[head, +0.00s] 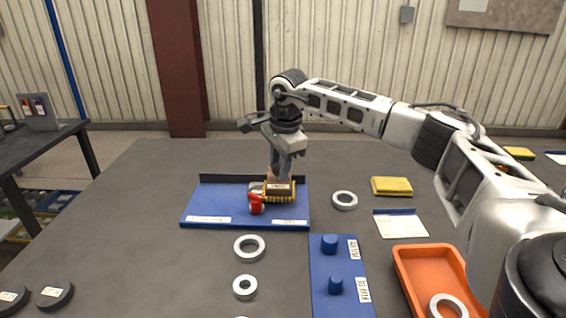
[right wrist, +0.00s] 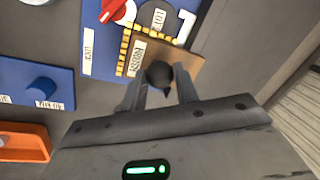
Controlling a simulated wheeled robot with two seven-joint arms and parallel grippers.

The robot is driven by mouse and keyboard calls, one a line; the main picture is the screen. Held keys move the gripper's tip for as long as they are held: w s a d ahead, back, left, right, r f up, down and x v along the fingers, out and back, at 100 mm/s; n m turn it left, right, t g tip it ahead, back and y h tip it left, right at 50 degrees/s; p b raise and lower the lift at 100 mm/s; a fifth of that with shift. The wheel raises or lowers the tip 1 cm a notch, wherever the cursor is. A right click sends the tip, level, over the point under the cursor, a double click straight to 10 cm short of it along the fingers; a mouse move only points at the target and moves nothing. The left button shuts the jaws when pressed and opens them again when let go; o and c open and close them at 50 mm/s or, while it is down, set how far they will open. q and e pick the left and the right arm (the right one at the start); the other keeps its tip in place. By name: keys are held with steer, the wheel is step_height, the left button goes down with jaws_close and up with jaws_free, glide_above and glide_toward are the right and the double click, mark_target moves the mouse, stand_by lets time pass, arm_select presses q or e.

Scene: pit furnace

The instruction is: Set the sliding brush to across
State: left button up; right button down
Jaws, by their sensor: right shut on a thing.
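The sliding brush (head: 279,191) has a brown block and a fringe of yellow bristles. It lies on the right part of the blue board (head: 210,205) in the head view. In the right wrist view the brush (right wrist: 188,65) shows its brown plate, a small white label and a dark round knob (right wrist: 160,75). My right gripper (head: 281,176) comes down from above onto the brush. In the right wrist view its fingers (right wrist: 158,92) are shut on the knob. My left gripper is not in view.
A red knob (head: 256,204) stands on the board close left of the brush. Metal rings (head: 344,200) lie around the board. A blue plate with pegs (head: 336,285), an orange tray (head: 404,275) and a yellow sponge (head: 391,186) are to the right. The table's left side is mostly clear.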

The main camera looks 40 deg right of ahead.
steer(key=c, duration=1.1)
jaws_free()
steer(key=shift+o, duration=0.2)
steer(key=shift+r, duration=0.1)
steer(key=s+r, duration=0.3)
steer(key=r, duration=1.2)
steer(key=shift+a+r, duration=0.15)
steer(key=shift+r, duration=0.1)
steer(key=shift+s, duration=0.1)
